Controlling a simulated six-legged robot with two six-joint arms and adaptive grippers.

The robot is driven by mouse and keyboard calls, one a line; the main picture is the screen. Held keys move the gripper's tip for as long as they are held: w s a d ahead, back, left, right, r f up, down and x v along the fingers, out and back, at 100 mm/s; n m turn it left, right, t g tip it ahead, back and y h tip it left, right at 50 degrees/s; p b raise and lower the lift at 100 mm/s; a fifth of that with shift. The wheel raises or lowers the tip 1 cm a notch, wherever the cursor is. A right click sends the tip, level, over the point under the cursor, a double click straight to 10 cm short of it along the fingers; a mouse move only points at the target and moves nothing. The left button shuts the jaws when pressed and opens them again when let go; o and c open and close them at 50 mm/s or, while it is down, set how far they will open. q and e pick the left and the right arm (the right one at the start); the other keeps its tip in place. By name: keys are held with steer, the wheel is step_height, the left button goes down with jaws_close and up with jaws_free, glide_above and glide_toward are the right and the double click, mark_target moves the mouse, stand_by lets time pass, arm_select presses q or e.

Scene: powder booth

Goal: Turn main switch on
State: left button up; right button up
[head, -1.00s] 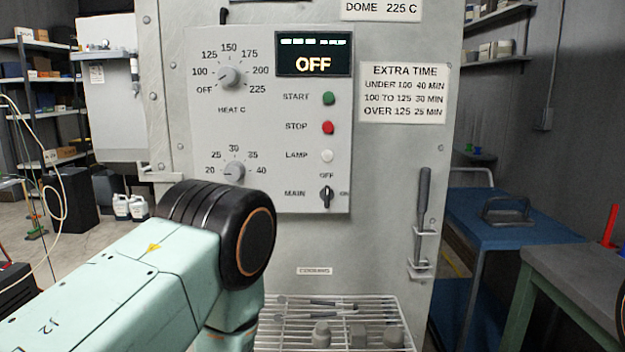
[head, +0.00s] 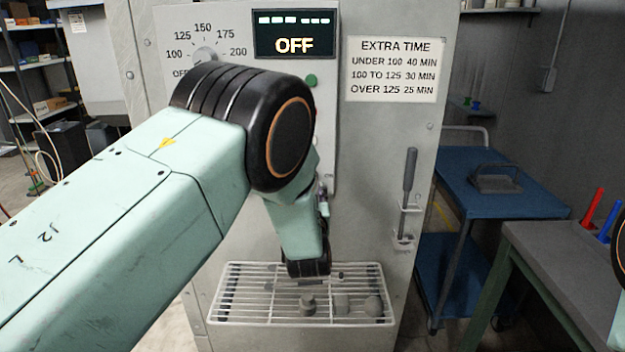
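The oven's control panel (head: 328,140) is in the head view, with the display (head: 293,33) reading OFF and the green START button (head: 311,80) showing. The STOP button, lamp and main switch are hidden behind my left arm, so the switch position cannot be seen. My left arm crosses from the left and bends down before the panel. A small grey part at the panel's lower right edge looks like part of my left gripper (head: 322,197); its fingers cannot be made out. My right gripper is out of view; only a bit of my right arm shows at the right edge.
A white wire rack (head: 225,310) holding small parts sticks out below the panel. A dark handle (head: 410,172) hangs on the oven front at right. A blue cart (head: 470,195) and a grey-topped table (head: 560,255) stand to the right.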

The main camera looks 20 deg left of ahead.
arm_select(q)
steer(key=shift+x, duration=2.45)
steer(key=shift+s+d+r, duration=0.1)
steer(key=shift+s+r, duration=0.05)
steer(key=shift+s, duration=0.15)
steer(key=c, duration=0.4)
steer(key=shift+w, duration=0.1)
jaws_close()
